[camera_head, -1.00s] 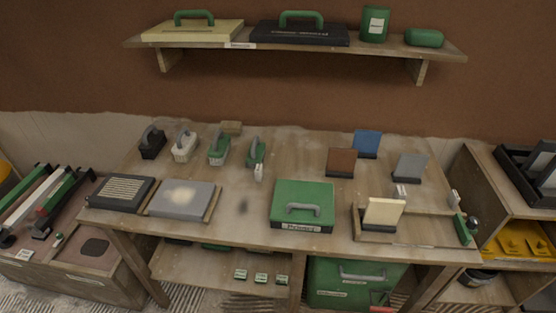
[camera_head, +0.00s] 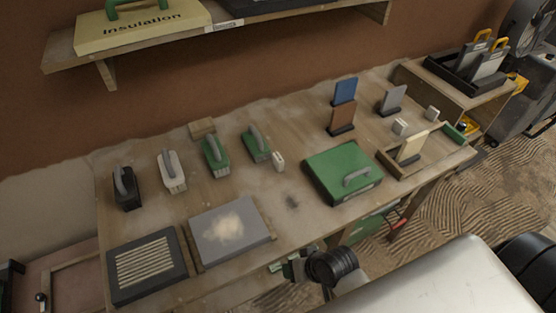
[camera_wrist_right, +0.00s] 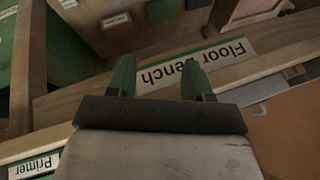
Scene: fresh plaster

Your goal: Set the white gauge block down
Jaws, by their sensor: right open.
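In the head view my right arm's dark wrist is at the bench's front edge, low in the picture. No white block shows in the wrist view. My left gripper is out of view.
A green case (camera_head: 342,170) lies on the bench, right of a grey board (camera_head: 230,232) with plaster and a dark ribbed tray (camera_head: 148,266). Several handled floats stand behind. Upright plates stand at the right. A shelf (camera_head: 240,25) hangs above the back.

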